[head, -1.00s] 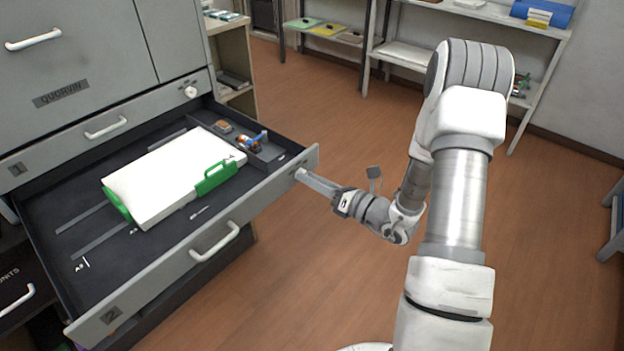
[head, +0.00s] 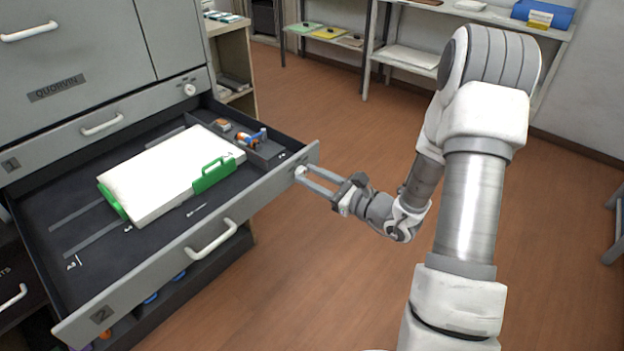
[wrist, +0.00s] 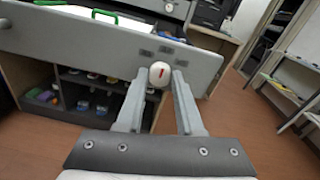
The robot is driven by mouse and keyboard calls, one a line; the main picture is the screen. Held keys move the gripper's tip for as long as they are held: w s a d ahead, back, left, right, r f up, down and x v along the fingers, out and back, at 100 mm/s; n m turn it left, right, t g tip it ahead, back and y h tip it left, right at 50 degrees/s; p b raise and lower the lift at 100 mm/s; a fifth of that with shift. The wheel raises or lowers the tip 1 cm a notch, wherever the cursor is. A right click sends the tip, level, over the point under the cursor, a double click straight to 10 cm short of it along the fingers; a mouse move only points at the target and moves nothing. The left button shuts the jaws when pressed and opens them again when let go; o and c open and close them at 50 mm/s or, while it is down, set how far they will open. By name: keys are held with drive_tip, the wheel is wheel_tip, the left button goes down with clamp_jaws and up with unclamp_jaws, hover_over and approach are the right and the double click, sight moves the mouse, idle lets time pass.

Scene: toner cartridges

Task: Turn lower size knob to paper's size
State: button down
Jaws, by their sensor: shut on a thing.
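The lower size knob (wrist: 159,74) is a round white knob with a red mark on the front of the open lower drawer (head: 180,262). In the wrist view the mark leans slightly right of upright. It also shows at the drawer's right end in the head view (head: 299,171). My gripper (wrist: 160,79) is shut on the knob, one finger on each side. Small dark labels (wrist: 146,53) sit above the knob, too small to read. The white paper stack (head: 165,175) lies in the drawer between green guides (head: 213,174).
The upper drawer is shut and has its own white knob (head: 190,90). A white handle (head: 211,240) sticks out from the lower drawer's front. A size mark (head: 73,264) is on the drawer floor. Open floor (head: 330,270) lies right of the drawer; shelves (head: 400,55) stand behind.

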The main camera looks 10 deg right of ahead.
drive_tip(key=shift+n, duration=0.3)
drive_tip(key=c, duration=0.5)
unclamp_jaws()
drive_tip(key=shift+c, duration=0.2)
drive_tip(key=shift+s+d, duration=0.1)
drive_tip(key=p+v, duration=0.3)
drive_tip(key=v, duration=1.4)
drive_tip(key=shift+s, duration=0.15)
